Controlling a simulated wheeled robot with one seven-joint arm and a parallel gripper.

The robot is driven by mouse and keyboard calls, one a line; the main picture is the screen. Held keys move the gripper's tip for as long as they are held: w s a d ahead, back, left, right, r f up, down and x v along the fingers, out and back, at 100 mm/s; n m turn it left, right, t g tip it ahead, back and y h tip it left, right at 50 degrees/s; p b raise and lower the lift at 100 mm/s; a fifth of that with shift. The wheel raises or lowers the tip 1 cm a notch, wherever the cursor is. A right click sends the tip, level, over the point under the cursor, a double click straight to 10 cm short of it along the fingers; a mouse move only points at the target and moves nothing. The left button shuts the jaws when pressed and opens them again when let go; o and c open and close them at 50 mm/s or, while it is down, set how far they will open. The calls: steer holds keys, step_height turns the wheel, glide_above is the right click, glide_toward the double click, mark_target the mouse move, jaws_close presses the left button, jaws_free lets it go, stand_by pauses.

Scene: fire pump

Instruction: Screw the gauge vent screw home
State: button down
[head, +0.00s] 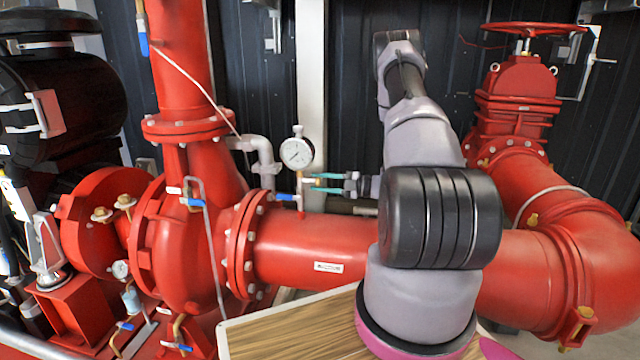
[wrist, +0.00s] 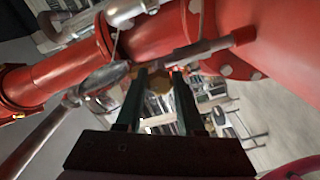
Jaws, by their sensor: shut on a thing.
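My gripper (head: 318,182) reaches in from the right with its two teal fingers pointing left, just below the white-faced gauge (head: 297,153). The gauge stands upright on a thin stem above the red pipe. In the wrist view my gripper (wrist: 160,76) has both fingers on either side of a small brass-coloured piece, the gauge vent screw (wrist: 158,80), and is shut on it. The fingertips partly hide the screw, and I cannot tell how deep its thread sits.
A blue-handled valve (head: 287,197) sits just below and left of my fingers. The large red pipe (head: 315,245) runs beneath them. A grey elbow pipe (head: 262,158) stands to the left, and a red handwheel valve (head: 520,95) at the back right.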

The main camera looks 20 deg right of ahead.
stand_by(0.5)
steer(key=c, duration=0.5)
jaws_free()
steer(key=v, duration=1)
steer(key=shift+s+d, duration=0.25)
steer(key=shift+d, duration=0.1)
